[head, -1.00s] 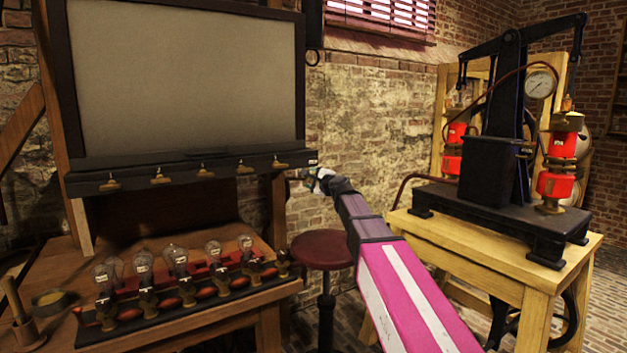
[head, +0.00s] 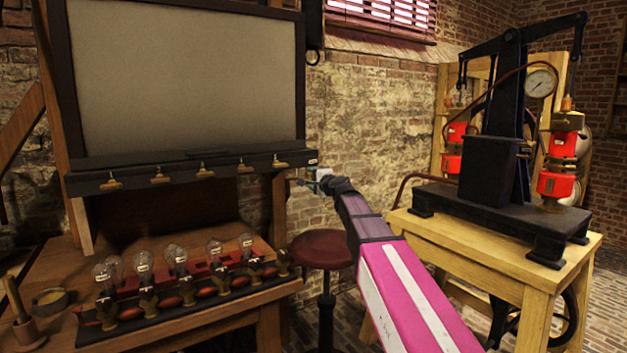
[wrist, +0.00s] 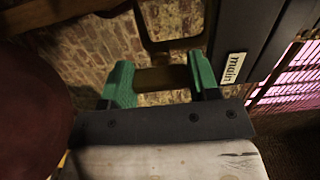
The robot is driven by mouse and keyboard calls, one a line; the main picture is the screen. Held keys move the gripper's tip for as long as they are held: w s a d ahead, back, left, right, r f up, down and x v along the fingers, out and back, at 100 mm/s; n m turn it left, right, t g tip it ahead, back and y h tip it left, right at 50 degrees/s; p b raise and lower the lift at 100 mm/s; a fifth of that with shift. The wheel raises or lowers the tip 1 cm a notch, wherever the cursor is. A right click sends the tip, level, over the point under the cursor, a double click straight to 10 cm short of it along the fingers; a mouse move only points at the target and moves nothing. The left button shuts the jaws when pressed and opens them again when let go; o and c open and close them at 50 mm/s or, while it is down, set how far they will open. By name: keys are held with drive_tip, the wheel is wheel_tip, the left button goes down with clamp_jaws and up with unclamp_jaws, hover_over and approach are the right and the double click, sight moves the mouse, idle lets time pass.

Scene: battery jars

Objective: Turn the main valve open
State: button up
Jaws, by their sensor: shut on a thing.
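The main valve's brass-brown handle (wrist: 162,80) lies between the two green fingers of my gripper (wrist: 160,75) in the wrist view. The fingers are shut on it, one at each end of its visible part. A white label reading "main" (wrist: 233,67) sits on the dark rail just right of the fingers. In the head view my gripper (head: 311,181) is small, just below the right end of the black rail (head: 135,179). The handle is hard to make out there, and the valve's body is not clear in either view.
Several small brass taps (head: 205,171) line the rail under a large pale panel (head: 185,75). Glass bulbs (head: 176,258) stand on the bench below. A red stool (head: 320,250) is under my arm. A pump with red cylinders (head: 557,185) stands on a wooden table (head: 480,260) at right.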

drive_tip(key=o, duration=0.9)
